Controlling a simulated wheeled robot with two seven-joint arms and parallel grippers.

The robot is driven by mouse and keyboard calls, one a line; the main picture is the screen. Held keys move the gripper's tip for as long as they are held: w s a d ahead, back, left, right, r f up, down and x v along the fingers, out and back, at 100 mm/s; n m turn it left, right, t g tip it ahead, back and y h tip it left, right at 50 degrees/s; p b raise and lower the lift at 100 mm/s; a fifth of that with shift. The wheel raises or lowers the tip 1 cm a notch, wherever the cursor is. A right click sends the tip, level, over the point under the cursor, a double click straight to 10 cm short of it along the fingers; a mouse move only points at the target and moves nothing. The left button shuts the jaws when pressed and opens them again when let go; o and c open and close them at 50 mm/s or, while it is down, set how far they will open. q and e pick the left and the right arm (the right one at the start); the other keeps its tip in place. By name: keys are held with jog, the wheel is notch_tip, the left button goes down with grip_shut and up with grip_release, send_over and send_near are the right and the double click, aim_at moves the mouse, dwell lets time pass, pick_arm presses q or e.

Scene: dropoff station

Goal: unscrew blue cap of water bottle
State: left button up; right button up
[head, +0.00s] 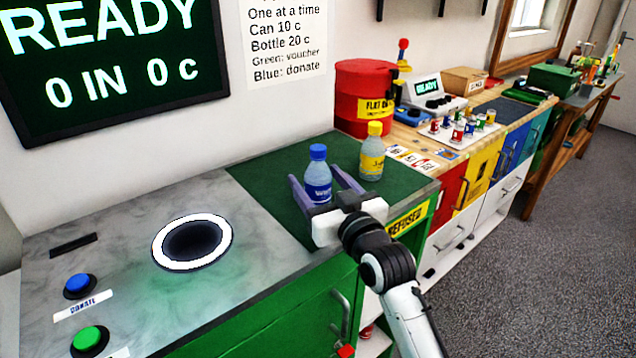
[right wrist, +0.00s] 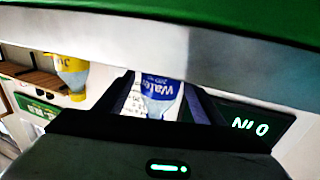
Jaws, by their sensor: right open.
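The water bottle (head: 318,182), clear with a blue label, stands upright on the green mat in the head view. Its blue cap (head: 317,152) is on top. My right gripper (head: 314,178) is open, with one finger on each side of the bottle below the cap. In the right wrist view the water bottle (right wrist: 161,90) appears upside down between the fingers (right wrist: 165,98); its cap cannot be made out there. I cannot tell whether either finger touches the bottle. My left gripper is not in view.
A yellow bottle (head: 372,152) stands close to the right, also in the wrist view (right wrist: 72,78). The green mat (head: 270,172) has room at left. A red bin (head: 362,92) stands behind. The ringed hole (head: 226,242) and blue (head: 80,284) and green (head: 89,339) buttons lie left.

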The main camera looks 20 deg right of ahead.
aim_at(318, 148)
jog(key=c, duration=1.1)
jog(key=shift+c, duration=0.2)
notch_tip(318, 148, up, 10)
jog(key=o, duration=0.4)
jog(key=shift+c, duration=0.2)
jog(key=c, duration=0.8)
